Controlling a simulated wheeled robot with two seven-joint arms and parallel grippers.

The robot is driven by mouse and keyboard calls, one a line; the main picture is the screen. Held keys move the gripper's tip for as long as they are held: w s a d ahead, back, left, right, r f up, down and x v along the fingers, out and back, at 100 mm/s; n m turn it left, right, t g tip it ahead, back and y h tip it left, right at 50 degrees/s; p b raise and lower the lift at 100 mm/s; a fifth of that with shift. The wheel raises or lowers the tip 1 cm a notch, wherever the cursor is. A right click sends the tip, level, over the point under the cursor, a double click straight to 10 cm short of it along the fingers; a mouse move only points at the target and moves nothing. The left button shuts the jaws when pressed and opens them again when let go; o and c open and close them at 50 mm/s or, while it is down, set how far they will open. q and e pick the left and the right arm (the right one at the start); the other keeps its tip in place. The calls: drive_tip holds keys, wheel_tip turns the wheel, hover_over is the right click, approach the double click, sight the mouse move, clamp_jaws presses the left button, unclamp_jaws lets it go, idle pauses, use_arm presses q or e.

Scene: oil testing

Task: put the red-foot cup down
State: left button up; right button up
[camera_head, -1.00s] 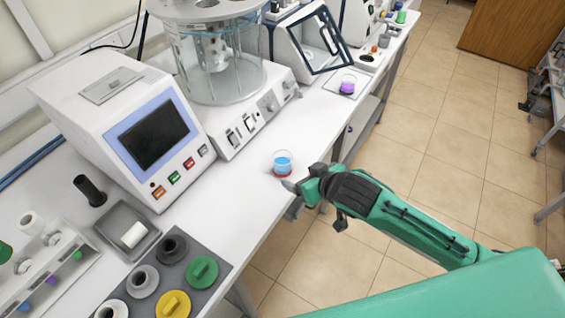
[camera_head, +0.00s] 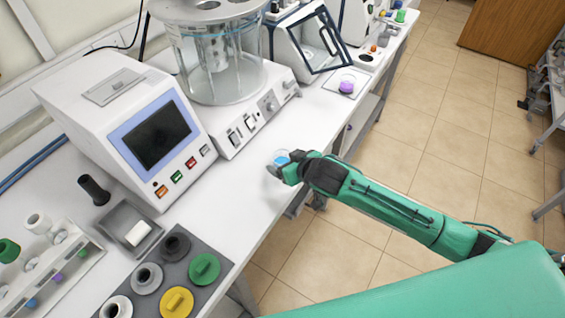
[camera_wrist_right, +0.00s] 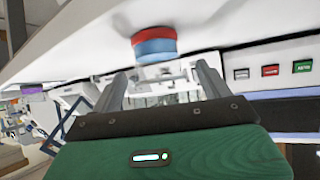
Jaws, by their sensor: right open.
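The red-foot cup (camera_head: 281,156), clear with blue liquid, stands on the white bench near its front edge. In the head view my right gripper (camera_head: 274,169) covers its lower part and foot. In the right wrist view, which appears upside down, the cup's blue body and red foot (camera_wrist_right: 154,43) show against the bench. The two fingers (camera_wrist_right: 162,88) are spread apart there, with the cup beyond their tips or level with them; I cannot tell which. My left gripper is not in view.
A white box with a dark screen (camera_head: 150,135) and a glass-vessel machine (camera_head: 262,108) stand behind the cup. A purple-filled cup (camera_head: 346,86) is further along the bench. A grey tray of round lids (camera_head: 215,290) is nearer. Bench around the red-foot cup is clear.

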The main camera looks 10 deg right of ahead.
sight(277, 158)
drive_tip(key=shift+w+a+f, duration=0.15)
drive_tip(key=shift+w, duration=0.25)
drive_tip(key=shift+p+x, duration=0.8)
drive_tip(key=shift+x, duration=1.2)
drive_tip(key=shift+s+f, duration=0.1)
drive_tip(key=shift+f, duration=0.05)
drive_tip(key=c, duration=1.2)
